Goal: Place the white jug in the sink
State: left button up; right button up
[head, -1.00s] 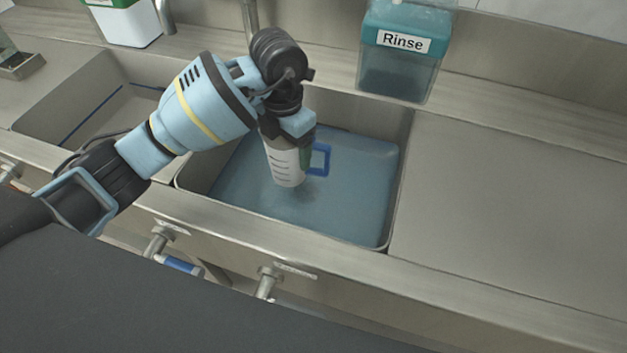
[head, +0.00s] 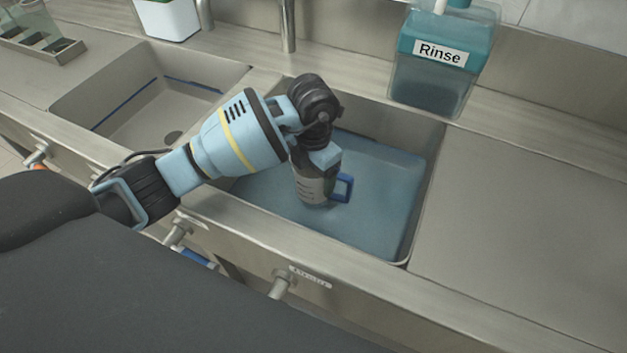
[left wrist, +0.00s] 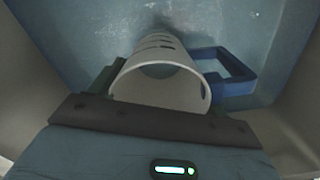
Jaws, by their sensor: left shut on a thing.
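The white jug (head: 312,189) with a blue handle (head: 343,187) is upright inside the right-hand sink, which holds bluish water (head: 385,190). My left gripper (head: 314,166) is shut on the jug from above. In the left wrist view the jug's open rim and pale wall (left wrist: 160,80) show, with the blue handle (left wrist: 238,70) to the right. The jug's lower part looks to be in the water; whether it touches the bottom I cannot tell. My right gripper is not in view.
A teal container labelled Rinse (head: 440,60) stands behind the sink. An empty sink (head: 135,95) lies to the left. The counter (head: 530,220) to the right is clear. Taps and a green-and-white container (head: 168,18) stand at the back.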

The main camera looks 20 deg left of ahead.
pick_arm(q)
notch_tip(320, 180, down, 3)
jog(key=shift+f, duration=0.15)
jog(key=shift+f, duration=0.25)
jog(key=o, duration=1)
jog(key=shift+r, duration=0.15)
jog(key=shift+r, duration=0.35)
notch_tip(320, 180, up, 12)
jog(key=shift+f+p, duration=0.25)
jog(key=shift+p, duration=0.05)
